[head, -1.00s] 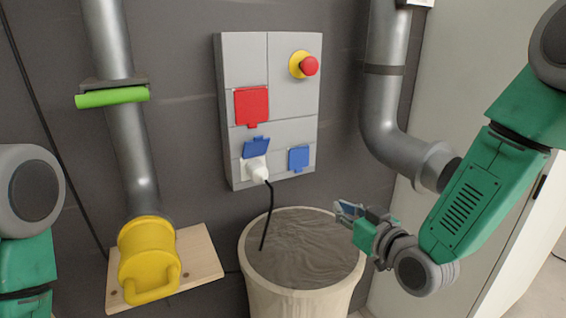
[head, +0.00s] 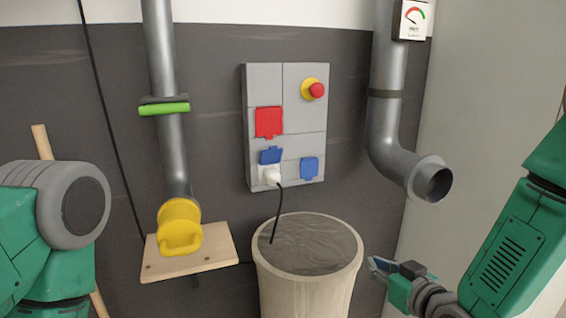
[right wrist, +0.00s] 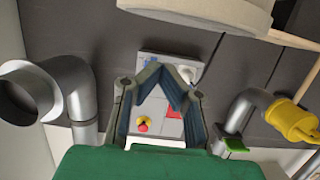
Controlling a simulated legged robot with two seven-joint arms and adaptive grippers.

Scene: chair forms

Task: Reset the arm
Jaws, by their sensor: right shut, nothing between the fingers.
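My right arm comes in from the right, in green and grey. Its right gripper (head: 374,264) is shut and empty, just right of the barrel's rim and apart from the wall. The right wrist view shows its two fingers (right wrist: 164,72) coming together, with the socket panel beyond them. My left arm (head: 50,215) shows at the left edge as green and grey links. The left gripper is outside the picture.
A barrel (head: 305,292) stands below a grey panel (head: 303,108) with a red button (head: 316,90) and a white plug (head: 270,174). A yellow-capped pipe (head: 180,228) is left, above a wooden board (head: 215,252). An open grey elbow pipe (head: 400,165) is right.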

